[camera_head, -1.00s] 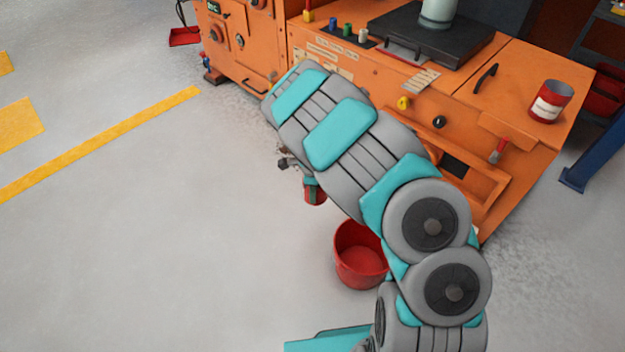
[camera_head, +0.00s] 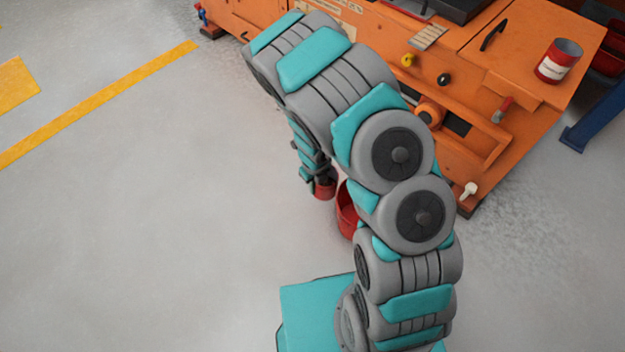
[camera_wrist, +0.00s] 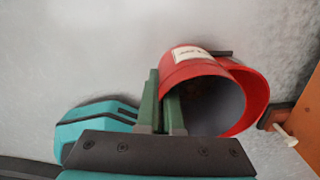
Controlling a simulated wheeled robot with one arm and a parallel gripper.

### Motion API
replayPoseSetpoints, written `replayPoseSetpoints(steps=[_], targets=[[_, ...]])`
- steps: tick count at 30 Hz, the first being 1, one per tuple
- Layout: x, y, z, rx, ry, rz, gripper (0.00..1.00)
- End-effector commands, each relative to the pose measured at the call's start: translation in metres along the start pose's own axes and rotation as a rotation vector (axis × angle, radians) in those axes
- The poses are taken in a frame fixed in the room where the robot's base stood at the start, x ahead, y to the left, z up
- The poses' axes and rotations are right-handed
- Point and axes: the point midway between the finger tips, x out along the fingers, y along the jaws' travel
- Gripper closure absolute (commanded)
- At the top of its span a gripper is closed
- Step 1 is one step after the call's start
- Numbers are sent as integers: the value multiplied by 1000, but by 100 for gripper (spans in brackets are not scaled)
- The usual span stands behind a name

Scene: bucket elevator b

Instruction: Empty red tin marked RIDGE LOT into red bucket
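A red tin (camera_head: 325,191) with a pale label hangs at my gripper (camera_head: 315,172). In the wrist view, the tin (camera_wrist: 182,70) has its open mouth turned toward the lower right, with something dark inside; its label is too small to read. The green fingers of my gripper (camera_wrist: 162,84) are closed on the tin's side near the rim. The red bucket (camera_head: 347,216) stands on the floor just right of the tin, partly hidden by my arm. In the wrist view, the bucket (camera_wrist: 262,92) shows behind and right of the tin.
A second red tin (camera_head: 559,65) with a white label stands on the orange machine (camera_head: 520,60). The machine has knobs and a pale-ended lever (camera_head: 468,190) near my arm. A blue post (camera_head: 598,115) stands at right. The grey floor at left is clear.

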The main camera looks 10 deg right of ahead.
Motion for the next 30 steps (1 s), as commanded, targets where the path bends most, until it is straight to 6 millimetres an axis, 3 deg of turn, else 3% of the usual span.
replayPoseSetpoints(steps=[30], targets=[[8, 17, -49, 233, 9, 5, 100]])
